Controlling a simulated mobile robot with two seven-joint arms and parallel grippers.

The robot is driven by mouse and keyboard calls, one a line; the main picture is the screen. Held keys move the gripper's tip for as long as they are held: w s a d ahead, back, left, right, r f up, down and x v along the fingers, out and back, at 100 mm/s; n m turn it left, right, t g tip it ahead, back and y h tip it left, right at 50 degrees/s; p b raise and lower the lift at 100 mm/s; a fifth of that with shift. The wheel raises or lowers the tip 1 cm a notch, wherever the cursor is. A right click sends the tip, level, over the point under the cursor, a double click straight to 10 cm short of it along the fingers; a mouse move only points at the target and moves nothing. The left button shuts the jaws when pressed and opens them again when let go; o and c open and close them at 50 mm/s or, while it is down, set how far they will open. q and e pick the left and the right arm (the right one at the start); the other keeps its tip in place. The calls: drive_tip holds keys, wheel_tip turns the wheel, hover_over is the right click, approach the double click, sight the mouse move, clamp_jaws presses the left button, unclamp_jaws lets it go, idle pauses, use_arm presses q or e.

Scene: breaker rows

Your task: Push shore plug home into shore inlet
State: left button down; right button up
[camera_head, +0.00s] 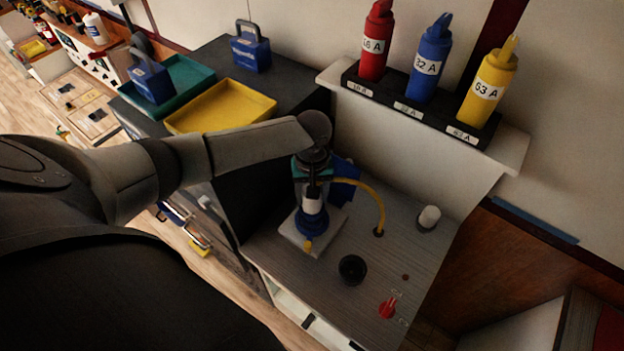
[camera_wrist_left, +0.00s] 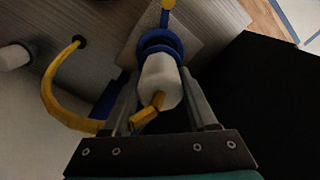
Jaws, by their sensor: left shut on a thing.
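The shore plug has a white body (camera_head: 313,204) and a yellow cable (camera_head: 372,190) that curves to a hole in the grey worktop. My left gripper (camera_head: 314,196) reaches down from above and is shut on the plug; its two fingers flank the white body (camera_wrist_left: 160,82) in the left wrist view. The blue round shore inlet (camera_head: 311,224) sits on a pale square plate (camera_head: 330,233), with a yellow tab at its front. The plug is lined up over the inlet, its front end at the blue rings (camera_wrist_left: 160,45). How deep it sits is hidden. My right gripper is not in view.
A black round socket (camera_head: 352,269), a red knob (camera_head: 388,308) and a white-topped cylinder (camera_head: 428,218) are on the worktop. Red, blue and yellow plugs stand on the shelf (camera_head: 512,146) behind. A yellow tray (camera_head: 222,105) is at the back left.

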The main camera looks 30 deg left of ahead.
sight(312, 206)
use_arm(q)
drive_tip(key=shift+r+p, duration=0.1)
drive_tip(key=shift+p, duration=0.3)
drive_tip(key=shift+f+b, duration=1.3)
drive_tip(key=shift+f, duration=1.1)
idle(0.9)
drive_tip(key=shift+c, duration=0.6)
unclamp_jaws()
wheel_tip(312, 206, up, 15)
drive_tip(key=shift+r+p, duration=0.15)
drive_tip(key=shift+p, duration=0.45)
